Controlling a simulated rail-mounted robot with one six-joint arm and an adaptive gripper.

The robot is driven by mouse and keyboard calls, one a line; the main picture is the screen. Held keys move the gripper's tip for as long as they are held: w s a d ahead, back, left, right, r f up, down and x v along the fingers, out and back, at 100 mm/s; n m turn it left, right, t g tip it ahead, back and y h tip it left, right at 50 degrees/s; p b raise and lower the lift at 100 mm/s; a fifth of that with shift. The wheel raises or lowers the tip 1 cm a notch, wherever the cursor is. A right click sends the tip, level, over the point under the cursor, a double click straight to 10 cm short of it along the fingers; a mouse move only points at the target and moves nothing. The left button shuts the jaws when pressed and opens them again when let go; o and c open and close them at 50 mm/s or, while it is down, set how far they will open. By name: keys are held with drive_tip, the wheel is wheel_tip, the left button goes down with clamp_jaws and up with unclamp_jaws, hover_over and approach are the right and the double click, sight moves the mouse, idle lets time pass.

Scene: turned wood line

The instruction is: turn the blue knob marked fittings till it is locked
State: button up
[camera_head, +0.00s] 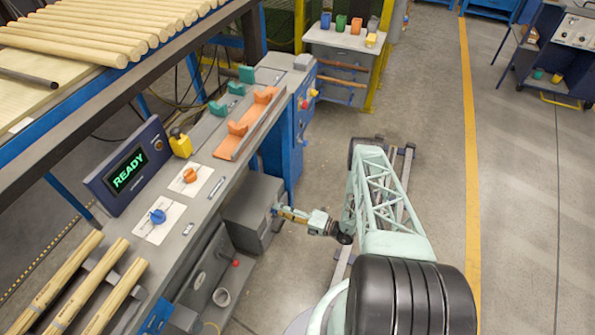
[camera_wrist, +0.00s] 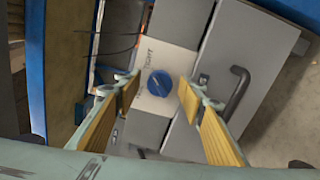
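The blue knob (camera_head: 158,216) sits on a white plate (camera_head: 150,232) on the grey bench top, in front of the display. My gripper (camera_head: 280,210) is to the right of the bench edge in the head view, well apart from the knob. In the wrist view my gripper (camera_wrist: 158,95) is open and empty, one yellow-padded finger on each side.
An orange knob (camera_head: 189,175) on its own white plate is beside the blue one. A display (camera_head: 127,170) reading READY stands behind them, with a yellow block (camera_head: 180,143) nearby. Wooden rods (camera_head: 70,283) lie at the lower left. A grey box (camera_head: 250,208) is below the bench edge.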

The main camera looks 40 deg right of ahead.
drive_tip(key=shift+n, duration=0.4)
